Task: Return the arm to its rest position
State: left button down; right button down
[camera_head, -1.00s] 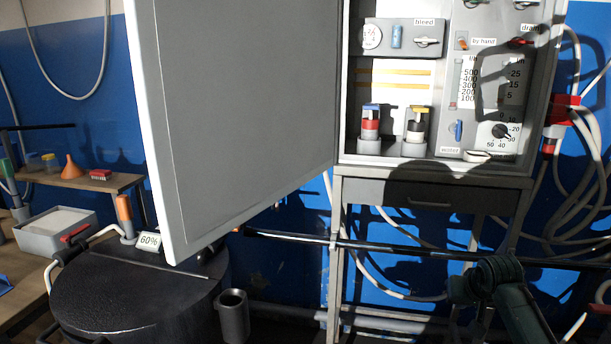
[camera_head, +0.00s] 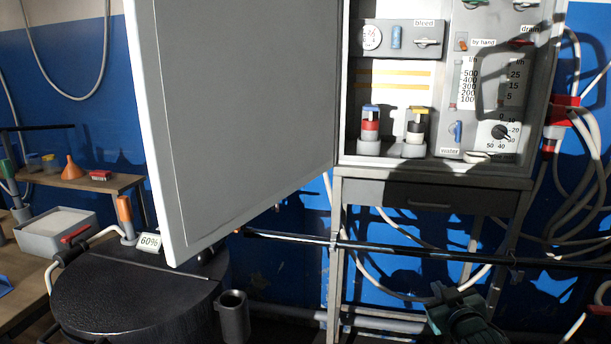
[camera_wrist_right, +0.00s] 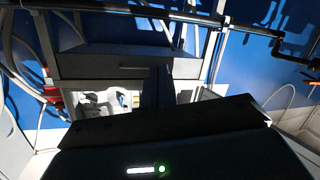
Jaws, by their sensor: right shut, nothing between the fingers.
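My right gripper (camera_head: 455,293) is low in the head view, right of centre, in front of the cabinet's lower stand. It is dark green, small and partly in shade there. In the right wrist view the gripper (camera_wrist_right: 157,84) shows as a dark shut pair of fingers with nothing between them. It is apart from the cabinet's drawer front (camera_wrist_right: 110,64) behind it. My left arm and gripper are in neither view.
A grey cabinet (camera_head: 350,90) with gauges, switches and two plugs stands open, its large door (camera_head: 245,110) swung left. A dark rail (camera_head: 400,250) crosses below. A black drum (camera_head: 130,305) stands lower left. Hoses (camera_head: 570,200) hang at right.

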jog(key=s+a+f+g+y, duration=0.2)
jog(key=s+a+f, duration=0.6)
jog(key=s+f, duration=0.4)
jog(key=s+a+f+g, duration=0.1)
jog(key=s+a, duration=0.3)
jog(key=s, duration=0.6)
jog(key=s+a+f+g+y, duration=0.1)
jog(key=s+a+f+g, duration=0.1)
jog(key=s, duration=0.9)
jog(key=shift+s+a+f+m+y, duration=0.3)
jog(key=shift+a+f, duration=0.3)
jog(key=shift+a, duration=0.35)
